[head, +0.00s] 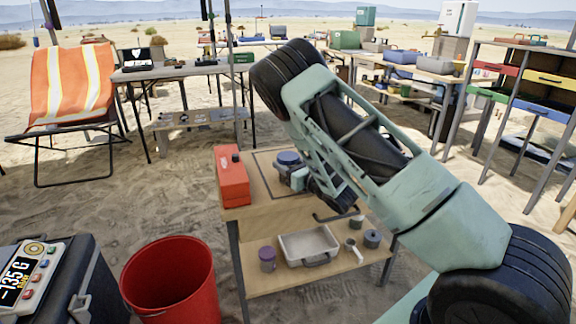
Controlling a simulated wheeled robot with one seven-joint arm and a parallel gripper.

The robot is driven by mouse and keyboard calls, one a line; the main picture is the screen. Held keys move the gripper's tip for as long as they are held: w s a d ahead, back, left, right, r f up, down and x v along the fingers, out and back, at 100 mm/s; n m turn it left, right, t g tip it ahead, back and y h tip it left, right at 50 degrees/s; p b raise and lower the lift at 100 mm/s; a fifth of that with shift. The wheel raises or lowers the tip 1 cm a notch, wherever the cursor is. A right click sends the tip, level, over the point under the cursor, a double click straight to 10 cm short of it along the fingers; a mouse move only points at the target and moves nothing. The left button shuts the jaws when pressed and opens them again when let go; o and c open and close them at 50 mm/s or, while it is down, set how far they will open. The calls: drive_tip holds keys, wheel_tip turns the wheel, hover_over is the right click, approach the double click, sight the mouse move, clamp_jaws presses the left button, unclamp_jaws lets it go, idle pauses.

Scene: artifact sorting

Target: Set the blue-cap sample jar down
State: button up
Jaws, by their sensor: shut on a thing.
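The blue-cap sample jar (288,158) shows its blue lid over the wooden table (262,195), within or above a dark outlined square. My gripper (292,176) is shut on the jar, just below the lid. The jar's lower body is mostly hidden by the gripper, so I cannot tell whether its base touches the tabletop.
A red box (231,176) stands at the table's left edge. The lower shelf holds a purple-lidded jar (267,259), a pale tray (309,244) and small grey containers (372,238). A red bucket (170,282) and a black case with a scale display (75,285) are at front left.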

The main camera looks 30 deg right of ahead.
drive_tip(key=shift+f, duration=0.1)
drive_tip(key=o, duration=1.1)
drive_tip(key=shift+r, duration=0.2)
drive_tip(key=s, duration=0.3)
drive_tip(key=s+d, duration=0.1)
drive_tip(key=s, duration=0.6)
drive_tip(key=shift+d+f, duration=0.15)
drive_tip(key=shift+f, duration=0.1)
drive_tip(key=shift+s+r+b, duration=0.15)
drive_tip(key=shift+s+b, duration=0.85)
drive_tip(key=shift+b, duration=0.4)
